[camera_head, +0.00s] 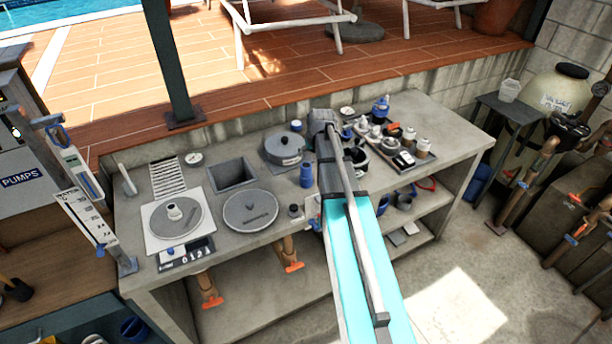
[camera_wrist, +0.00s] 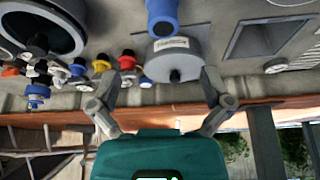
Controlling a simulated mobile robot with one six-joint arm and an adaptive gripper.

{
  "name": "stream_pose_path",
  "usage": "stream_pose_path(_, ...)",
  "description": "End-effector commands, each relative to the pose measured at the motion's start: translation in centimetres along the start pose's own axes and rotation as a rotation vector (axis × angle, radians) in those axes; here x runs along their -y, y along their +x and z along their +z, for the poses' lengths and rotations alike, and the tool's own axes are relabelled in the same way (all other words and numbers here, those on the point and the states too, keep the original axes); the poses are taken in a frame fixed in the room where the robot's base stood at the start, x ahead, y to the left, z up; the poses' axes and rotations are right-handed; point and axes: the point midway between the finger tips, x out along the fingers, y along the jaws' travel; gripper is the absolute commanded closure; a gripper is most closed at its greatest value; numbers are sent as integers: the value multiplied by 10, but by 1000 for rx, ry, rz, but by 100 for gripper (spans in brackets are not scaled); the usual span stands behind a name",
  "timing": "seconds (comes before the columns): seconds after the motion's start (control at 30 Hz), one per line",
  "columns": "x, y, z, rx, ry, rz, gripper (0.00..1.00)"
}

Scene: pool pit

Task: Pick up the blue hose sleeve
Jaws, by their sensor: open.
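The blue hose sleeve (camera_head: 306,176) stands upright on the concrete counter (camera_head: 232,262), just left of my arm in the head view. In the wrist view a blue cylinder (camera_wrist: 162,20), apparently this sleeve, shows at the top middle, cut off by the frame edge. My gripper (camera_wrist: 160,82) is open and empty, its two fingers spread wide in the wrist view. The sleeve lies above the gap between the fingertips in that picture, apart from both. In the head view my arm hides the fingers.
A grey lidded pot (camera_head: 283,148) stands behind the sleeve. A round grey lid (camera_head: 250,209) and a scale (camera_head: 187,251) lie to the left. A tray (camera_head: 405,160) with several small bottles stands right of my arm. A square opening (camera_head: 232,174) is at the counter's back.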

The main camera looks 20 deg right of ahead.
Motion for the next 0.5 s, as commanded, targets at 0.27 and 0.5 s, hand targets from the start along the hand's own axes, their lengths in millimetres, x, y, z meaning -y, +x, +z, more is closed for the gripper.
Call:
stream_pose_path(0.27,0,25,1,0,-1,0,1)
stream_pose_path(0.5,1,45,1,0,-1,0,1)
